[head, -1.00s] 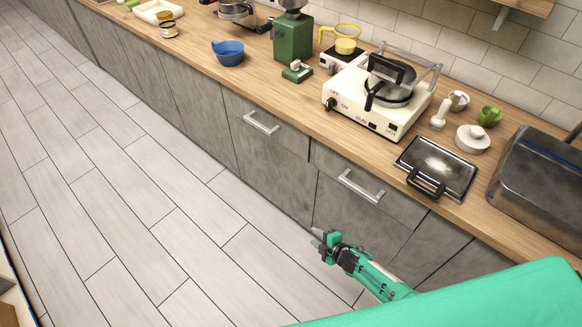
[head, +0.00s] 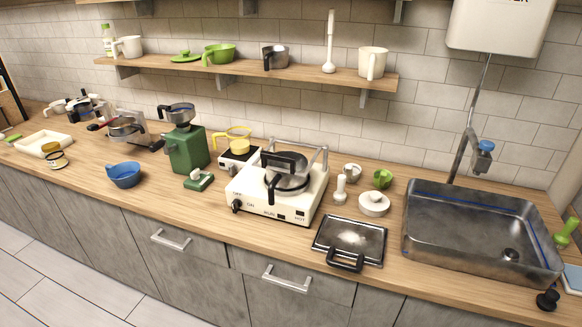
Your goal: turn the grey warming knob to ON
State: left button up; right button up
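A white appliance (head: 262,203) with a round dark plate and lid on top stands on the counter. A dark knob (head: 236,205) sits at the left of its front face, beside small OFF and ON markings. Its exact pointer direction is too small to tell. Left of it, a low white warmer box with a black top (head: 228,161) carries a yellow jug (head: 235,137). A small dark spot shows on its front; I cannot tell whether that is the grey warming knob. Neither of my grippers is in view.
A wooden shelf (head: 300,77) hangs above.

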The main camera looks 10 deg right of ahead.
aim_at(232, 169)
jog(key=i+j+z, duration=0.2)
jog(key=j+z, duration=0.2)
jog(key=i+j+z, duration=0.2)
jog(key=j+z, duration=0.25)
jog(key=i+j+z, duration=0.1)
jog(key=j+z, duration=0.75)
